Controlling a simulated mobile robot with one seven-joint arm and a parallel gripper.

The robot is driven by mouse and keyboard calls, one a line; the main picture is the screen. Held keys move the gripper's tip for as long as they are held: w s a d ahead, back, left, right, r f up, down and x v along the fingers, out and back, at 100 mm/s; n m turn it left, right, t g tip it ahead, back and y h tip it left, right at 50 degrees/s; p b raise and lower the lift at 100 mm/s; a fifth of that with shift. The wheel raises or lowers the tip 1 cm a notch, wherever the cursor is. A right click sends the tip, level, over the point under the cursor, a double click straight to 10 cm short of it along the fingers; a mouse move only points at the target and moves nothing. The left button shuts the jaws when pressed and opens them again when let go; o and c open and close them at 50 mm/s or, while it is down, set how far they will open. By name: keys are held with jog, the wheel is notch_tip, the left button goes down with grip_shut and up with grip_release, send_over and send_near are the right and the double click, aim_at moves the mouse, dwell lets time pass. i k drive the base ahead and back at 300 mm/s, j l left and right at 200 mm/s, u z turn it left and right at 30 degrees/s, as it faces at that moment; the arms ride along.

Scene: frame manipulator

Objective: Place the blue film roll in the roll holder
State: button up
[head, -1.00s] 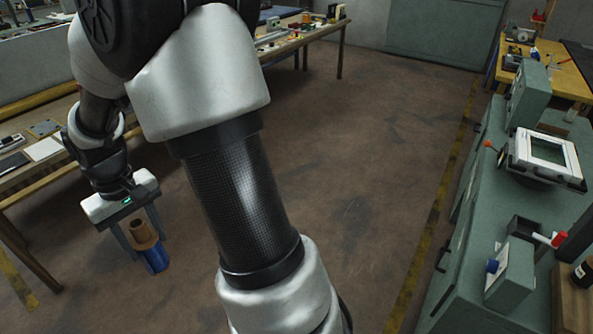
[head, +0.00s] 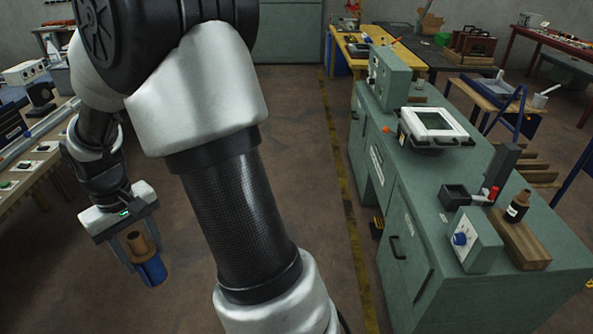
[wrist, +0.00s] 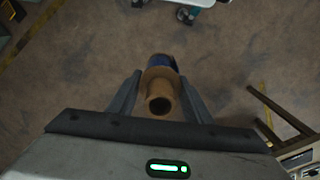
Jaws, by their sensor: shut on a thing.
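The blue film roll (head: 152,271) has a brown tubular core (head: 137,243) and hangs in the air above the floor at the lower left of the head view. My gripper (head: 143,257) is shut on it, a finger on either side. In the wrist view the brown core (wrist: 160,101) points toward the camera, with the blue part (wrist: 163,61) behind it between the fingertips (wrist: 160,82). I cannot tell for sure which thing is the roll holder. A small black open box (head: 455,197) with a red-tipped part beside it stands on the green bench.
The green bench (head: 540,255) fills the right side, away from my gripper. Open floor (head: 310,190) lies between.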

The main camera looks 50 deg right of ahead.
aim_at(455, 195)
jog(key=i+l+z, duration=0.1)
jog(key=i+z, duration=0.15)
jog(key=z, duration=0.15)
jog(key=i+z, duration=0.6)
jog(key=z, duration=0.2)
jog(key=i+l+z, duration=0.1)
jog(key=i+z, duration=0.25)
jog(key=i, duration=0.25)
jog(key=i+z, duration=0.3)
jog(key=i, duration=0.3)
jog(key=i+z, duration=0.25)
jog(key=z, duration=0.15)
jog(key=i+j+z, duration=0.15)
jog(key=z, duration=0.25)
jog(key=i+j+z, duration=0.2)
jog(key=z, duration=0.25)
jog(key=i+z, duration=0.25)
jog(key=z, duration=0.2)
jog(key=i+z, duration=0.2)
jog(key=z, duration=0.25)
jog(key=i+j+z, duration=0.15)
jog(key=z, duration=0.25)
jog(key=i+z, duration=0.25)
jog(key=i+j, duration=0.05)
jog(key=i, duration=0.05)
